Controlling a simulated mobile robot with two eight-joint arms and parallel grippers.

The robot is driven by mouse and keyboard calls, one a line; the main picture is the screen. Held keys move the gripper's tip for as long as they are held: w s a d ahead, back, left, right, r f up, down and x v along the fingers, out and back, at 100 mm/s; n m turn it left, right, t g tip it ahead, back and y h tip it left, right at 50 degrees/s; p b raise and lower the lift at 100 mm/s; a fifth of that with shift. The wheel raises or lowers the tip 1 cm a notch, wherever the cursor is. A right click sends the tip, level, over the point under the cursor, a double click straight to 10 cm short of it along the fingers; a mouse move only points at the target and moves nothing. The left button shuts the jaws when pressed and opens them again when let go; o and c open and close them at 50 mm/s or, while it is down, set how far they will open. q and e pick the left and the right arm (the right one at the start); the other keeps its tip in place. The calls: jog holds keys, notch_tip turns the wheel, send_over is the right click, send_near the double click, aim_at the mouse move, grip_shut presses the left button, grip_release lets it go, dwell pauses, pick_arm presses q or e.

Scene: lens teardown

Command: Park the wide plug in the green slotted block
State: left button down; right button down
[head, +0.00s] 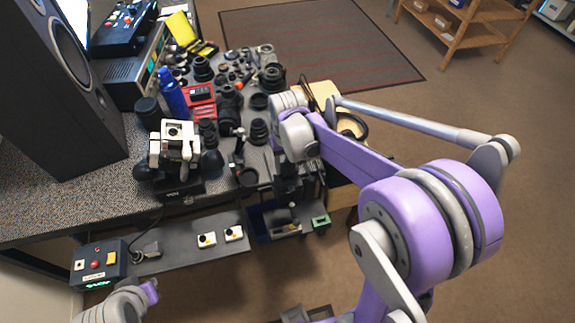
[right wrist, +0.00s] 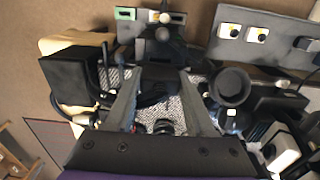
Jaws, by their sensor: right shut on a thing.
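The green slotted block (head: 320,221) sits at the right end of the low shelf along the table's front. It also shows at the top of the right wrist view (right wrist: 126,14), with a dark slot. My right gripper (head: 288,190) is over the table's front edge, behind the block in the head view and apart from it. In the right wrist view its fingers (right wrist: 160,86) are shut on a dark, blocky piece (right wrist: 160,74), which I take for the wide plug; the fingers hide part of it. My left gripper is not in view.
Lens parts (head: 230,97) crowd the table. A white-and-black device (head: 174,148) stands at the front, and a control box (head: 97,265) is lower left. Two white switch boxes (head: 233,233) sit on the shelf left of a dark blue bin (head: 258,222). Open floor lies right.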

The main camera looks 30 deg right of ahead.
jog(key=shift+r+p, duration=0.65)
jog(key=shift+r, duration=0.75)
